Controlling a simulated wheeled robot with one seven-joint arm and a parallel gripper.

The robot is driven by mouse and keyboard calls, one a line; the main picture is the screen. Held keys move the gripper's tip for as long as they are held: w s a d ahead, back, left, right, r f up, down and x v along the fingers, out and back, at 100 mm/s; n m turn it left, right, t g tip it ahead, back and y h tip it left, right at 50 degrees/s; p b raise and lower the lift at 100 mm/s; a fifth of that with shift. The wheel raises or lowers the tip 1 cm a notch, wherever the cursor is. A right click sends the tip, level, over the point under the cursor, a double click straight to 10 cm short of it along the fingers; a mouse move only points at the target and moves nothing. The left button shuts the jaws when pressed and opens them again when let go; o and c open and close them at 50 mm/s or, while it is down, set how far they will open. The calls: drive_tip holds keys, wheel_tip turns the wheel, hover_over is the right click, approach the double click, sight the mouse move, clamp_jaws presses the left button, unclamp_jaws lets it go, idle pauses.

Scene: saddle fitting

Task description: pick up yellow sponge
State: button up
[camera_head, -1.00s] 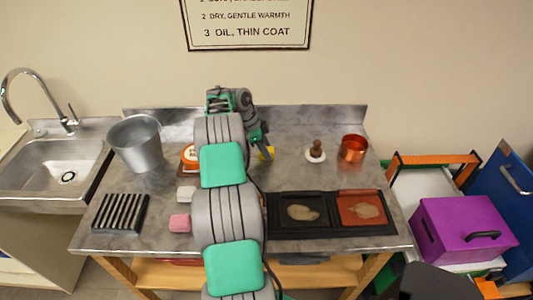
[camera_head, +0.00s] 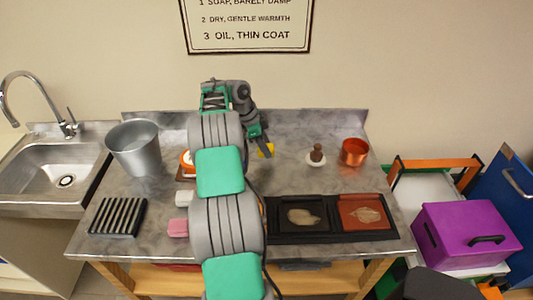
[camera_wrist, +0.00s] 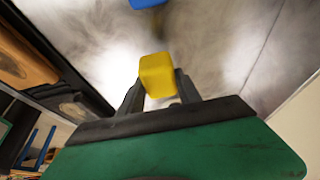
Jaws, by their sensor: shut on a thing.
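The yellow sponge (camera_wrist: 157,75) is a small yellow block between the two fingers of my gripper (camera_wrist: 160,88) in the wrist view. My gripper is shut on it. In the head view the sponge (camera_head: 265,150) shows as a small yellow patch beside my gripper (camera_head: 260,153), over the back middle of the metal bench (camera_head: 290,177). My arm hides part of the bench around it. Whether the sponge still touches the bench is hard to tell.
A metal bucket (camera_head: 134,148), slatted rack (camera_head: 118,217), pink block (camera_head: 178,228) and white block (camera_head: 184,198) are left of my arm. A brown-handled brush (camera_head: 317,153), copper pot (camera_head: 354,151) and black tray (camera_head: 283,238) are right. A blue thing (camera_wrist: 146,3) shows at the wrist view's top.

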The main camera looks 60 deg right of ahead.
drive_tip(key=s+a+r+b, duration=0.4)
drive_tip(key=a+r, duration=0.4)
drive_tip(key=a, duration=0.4)
drive_tip(key=shift+s+r, duration=0.3)
drive_tip(key=o, duration=0.7)
drive_tip(key=c, duration=0.5)
drive_tip(key=shift+c, duration=0.2)
